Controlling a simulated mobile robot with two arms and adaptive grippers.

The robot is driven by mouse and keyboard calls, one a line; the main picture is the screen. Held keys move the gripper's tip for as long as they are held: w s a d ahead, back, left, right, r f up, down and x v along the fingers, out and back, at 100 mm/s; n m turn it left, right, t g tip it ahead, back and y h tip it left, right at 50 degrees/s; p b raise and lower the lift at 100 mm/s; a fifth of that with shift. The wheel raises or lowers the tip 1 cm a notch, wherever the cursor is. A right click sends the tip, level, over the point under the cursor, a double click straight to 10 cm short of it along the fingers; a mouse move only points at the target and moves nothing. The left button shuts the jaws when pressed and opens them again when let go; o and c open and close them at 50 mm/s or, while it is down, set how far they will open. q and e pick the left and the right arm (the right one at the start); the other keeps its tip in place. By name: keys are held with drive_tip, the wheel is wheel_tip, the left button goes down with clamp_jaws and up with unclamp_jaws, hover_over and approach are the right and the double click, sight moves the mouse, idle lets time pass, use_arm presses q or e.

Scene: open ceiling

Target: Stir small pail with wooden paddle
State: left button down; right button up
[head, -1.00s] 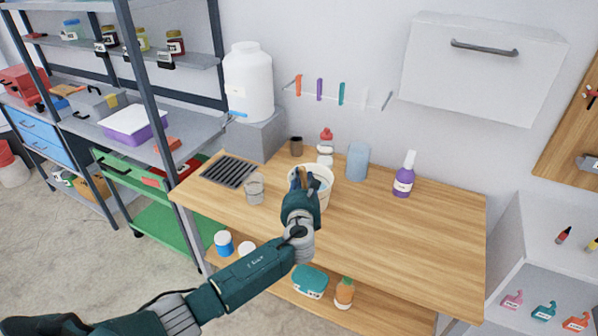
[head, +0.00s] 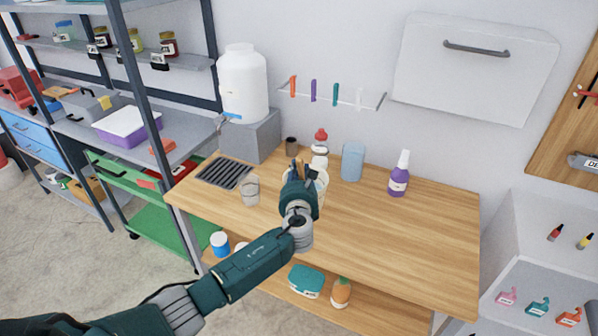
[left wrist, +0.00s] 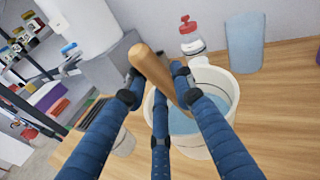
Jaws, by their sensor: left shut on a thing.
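The small pail (left wrist: 199,153) is a cream-white bucket with blue liquid inside, standing on the wooden workbench. In the head view only parts of the pail (head: 322,181) show behind my left gripper (head: 300,172). In the left wrist view my left gripper (left wrist: 158,92) has its dark blue fingers shut around the wooden paddle (left wrist: 158,72). The paddle's rounded light-brown handle is tilted and sticks up above the fingers. Its lower end is hidden behind the fingers, so I cannot tell how deep it reaches into the pail. My right gripper is not in view.
A clear cup (head: 250,189) and a dark vent grille (head: 224,174) are left of the pail. A red-capped bottle (head: 320,147), a blue tumbler (head: 352,161) and a purple bottle (head: 399,176) stand behind and right. The workbench's right part (head: 410,235) is clear.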

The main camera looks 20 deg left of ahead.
use_arm(q)
drive_tip(key=shift+r+p, duration=3.1)
drive_tip(key=shift+r, duration=0.5)
drive_tip(key=shift+r+p, duration=0.4)
drive_tip(key=shift+r, duration=0.7)
drive_tip(key=shift+r, duration=1.55)
